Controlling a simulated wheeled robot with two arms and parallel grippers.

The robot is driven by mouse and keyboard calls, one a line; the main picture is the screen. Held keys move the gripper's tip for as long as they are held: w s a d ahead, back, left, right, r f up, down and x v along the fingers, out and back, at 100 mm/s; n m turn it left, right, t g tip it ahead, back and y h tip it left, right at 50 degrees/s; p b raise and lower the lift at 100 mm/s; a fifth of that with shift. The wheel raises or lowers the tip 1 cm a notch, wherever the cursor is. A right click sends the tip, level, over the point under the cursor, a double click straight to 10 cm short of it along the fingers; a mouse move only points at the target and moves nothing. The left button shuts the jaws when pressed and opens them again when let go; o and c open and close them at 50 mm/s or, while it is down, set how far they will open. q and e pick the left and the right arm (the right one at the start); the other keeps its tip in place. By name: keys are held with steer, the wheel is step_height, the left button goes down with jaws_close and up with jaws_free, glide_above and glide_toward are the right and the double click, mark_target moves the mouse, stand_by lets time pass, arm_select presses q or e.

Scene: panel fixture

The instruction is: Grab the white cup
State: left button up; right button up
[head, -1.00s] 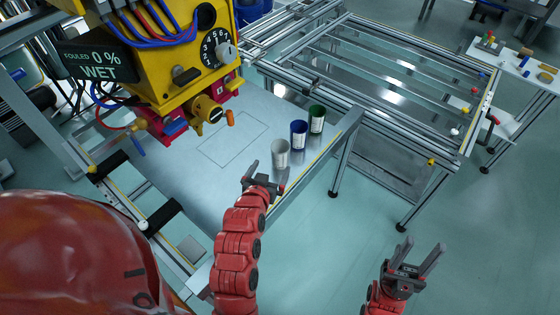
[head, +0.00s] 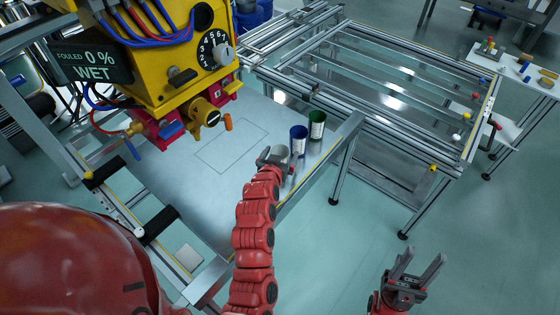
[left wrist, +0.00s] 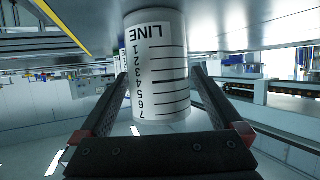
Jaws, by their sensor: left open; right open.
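The white cup (head: 281,151) stands on the metal panel near its right edge, nearest in a row of three cups. My left gripper (head: 279,160) is open around it, and the fingers hide part of the cup. In the left wrist view the white cup (left wrist: 160,55), with a printed scale and the word LINE, stands between the two open fingers. The picture is upside down there. I cannot tell whether the fingers touch it. My right gripper (head: 417,262) is open and empty over the floor, away from the panel.
A blue cup (head: 299,140) and a green cup (head: 317,125) stand just behind the white one. The yellow machine (head: 165,60) overhangs the panel (head: 190,175) at the left. A metal frame (head: 390,80) adjoins on the right.

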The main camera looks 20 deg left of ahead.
arm_select(q)
steer(key=shift+x, duration=0.95)
steer(key=c, duration=1.3)
